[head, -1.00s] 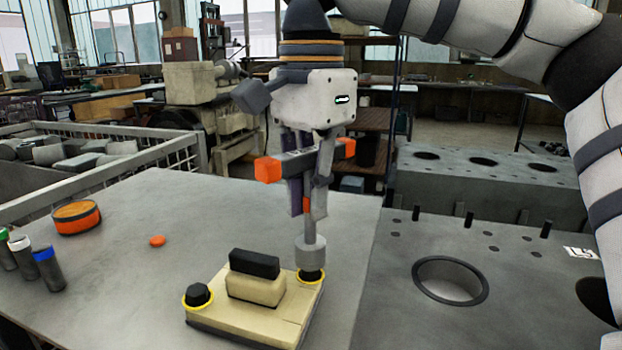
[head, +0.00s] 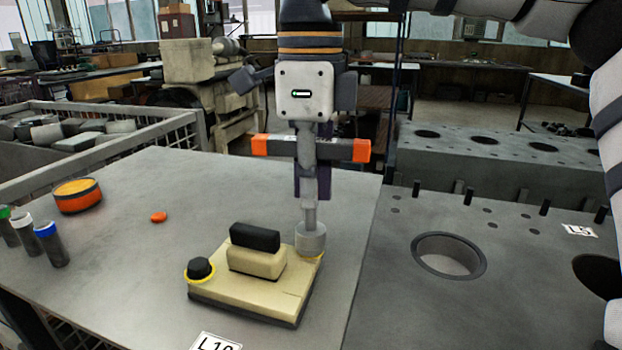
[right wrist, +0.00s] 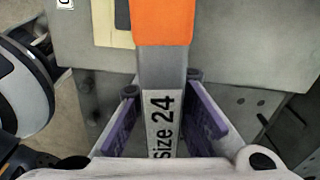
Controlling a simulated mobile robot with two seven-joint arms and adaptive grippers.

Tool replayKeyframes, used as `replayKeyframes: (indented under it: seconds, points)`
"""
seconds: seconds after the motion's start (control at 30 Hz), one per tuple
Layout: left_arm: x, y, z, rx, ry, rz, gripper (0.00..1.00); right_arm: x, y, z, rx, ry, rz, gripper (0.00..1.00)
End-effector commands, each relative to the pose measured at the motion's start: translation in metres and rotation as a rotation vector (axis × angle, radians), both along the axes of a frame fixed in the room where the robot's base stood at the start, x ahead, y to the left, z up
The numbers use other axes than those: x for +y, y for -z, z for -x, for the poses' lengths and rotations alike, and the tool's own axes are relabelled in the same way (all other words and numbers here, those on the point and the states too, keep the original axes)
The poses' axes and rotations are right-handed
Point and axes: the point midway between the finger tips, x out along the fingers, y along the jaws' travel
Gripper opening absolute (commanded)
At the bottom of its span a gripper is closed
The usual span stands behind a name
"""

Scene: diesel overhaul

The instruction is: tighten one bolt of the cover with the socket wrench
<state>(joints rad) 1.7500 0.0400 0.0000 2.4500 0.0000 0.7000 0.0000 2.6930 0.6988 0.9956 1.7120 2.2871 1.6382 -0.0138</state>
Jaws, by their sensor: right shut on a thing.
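The socket wrench (head: 353,150) is an upright T shape with a grey bar and orange ends. My right gripper (head: 312,180) is shut on its bar from above. In the right wrist view the purple-padded fingers (right wrist: 163,105) flank the bar, marked "size 24" (right wrist: 163,130). The wrench's round grey socket (head: 310,239) sits at the right corner of the beige cover (head: 245,288); it hides the bolt there, and only a bit of yellow ring shows below. The cover's other black bolt (head: 200,269), with a yellow ring, stands free at the left. My left gripper is not in view.
The cover lies on a grey table (head: 130,240). An orange round tin (head: 77,196), a small orange disc (head: 158,217) and capped tubes (head: 50,245) stand left. A grey engine block (head: 500,290) with large bores and upright studs adjoins at right. A mesh crate (head: 110,165) is behind.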

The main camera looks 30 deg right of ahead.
Motion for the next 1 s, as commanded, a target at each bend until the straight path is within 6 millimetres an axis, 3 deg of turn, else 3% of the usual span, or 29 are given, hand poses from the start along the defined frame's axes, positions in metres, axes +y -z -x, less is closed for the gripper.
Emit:
replayKeyframes:
  seconds: [0.6,0.73,1.0]
  points:
    - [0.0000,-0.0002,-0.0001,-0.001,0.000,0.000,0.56,0.0009,0.0006,-0.0007,-0.006,1.798,-0.001,0.00]
    - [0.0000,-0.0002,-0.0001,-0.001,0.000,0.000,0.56,0.0012,0.0012,-0.0007,-0.003,1.974,-0.002,0.00]
    - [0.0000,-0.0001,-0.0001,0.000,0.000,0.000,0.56,0.0014,0.0006,-0.0007,-0.002,1.984,-0.002,0.00]
